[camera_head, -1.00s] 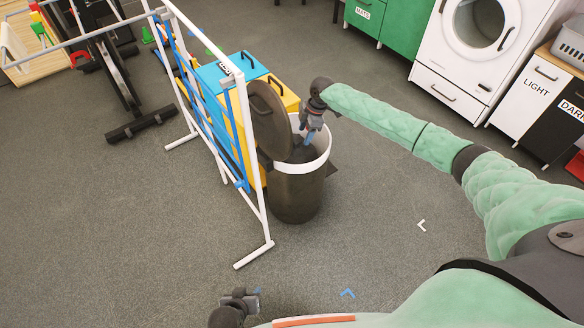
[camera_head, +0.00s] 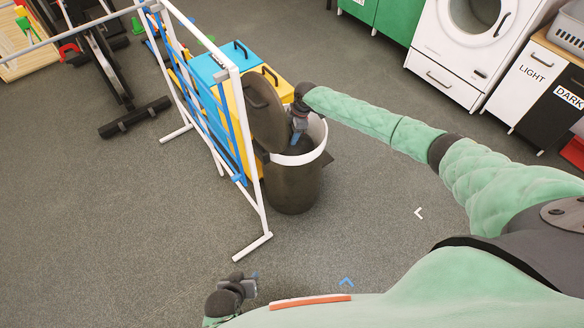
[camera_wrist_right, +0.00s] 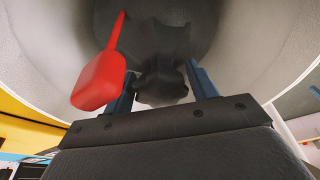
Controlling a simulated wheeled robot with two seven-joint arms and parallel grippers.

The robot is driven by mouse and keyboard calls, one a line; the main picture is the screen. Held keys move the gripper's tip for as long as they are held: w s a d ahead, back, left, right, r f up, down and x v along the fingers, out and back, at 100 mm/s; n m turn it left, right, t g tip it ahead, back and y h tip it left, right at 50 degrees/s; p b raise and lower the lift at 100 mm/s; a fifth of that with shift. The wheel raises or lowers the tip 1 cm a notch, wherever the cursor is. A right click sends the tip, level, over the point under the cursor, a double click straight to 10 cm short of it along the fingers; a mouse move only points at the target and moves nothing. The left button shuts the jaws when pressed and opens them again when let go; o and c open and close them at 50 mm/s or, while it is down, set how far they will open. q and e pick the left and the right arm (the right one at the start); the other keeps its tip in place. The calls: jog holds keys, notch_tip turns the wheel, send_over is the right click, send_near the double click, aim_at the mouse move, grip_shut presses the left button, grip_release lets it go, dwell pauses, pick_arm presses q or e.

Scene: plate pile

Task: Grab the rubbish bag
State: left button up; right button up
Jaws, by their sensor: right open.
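A dark rubbish bin (camera_head: 291,190) with a white rim stands on the floor, its dark lid (camera_head: 263,112) raised. The black rubbish bag (camera_wrist_right: 163,55) lies inside it, its bunched top between the blue fingers of my right gripper (camera_wrist_right: 163,88) in the right wrist view. The right gripper (camera_head: 297,138) points down into the bin mouth and is open around the bag's top; I cannot tell whether the fingers touch it. A red scoop-like object (camera_wrist_right: 98,82) lies beside the left finger. My left gripper (camera_head: 250,286) is low in the head view, away from the bin; its fingers are unclear.
A white-framed rack (camera_head: 247,160) with blue bars stands close left of the bin. Yellow and blue boxes (camera_head: 222,70) are behind it. A washing machine (camera_head: 461,50) and a laundry cabinet (camera_head: 525,80) stand at upper right. Floor in front is clear.

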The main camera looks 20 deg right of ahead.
grip_shut()
dwell(0.7)
dwell(0.6)
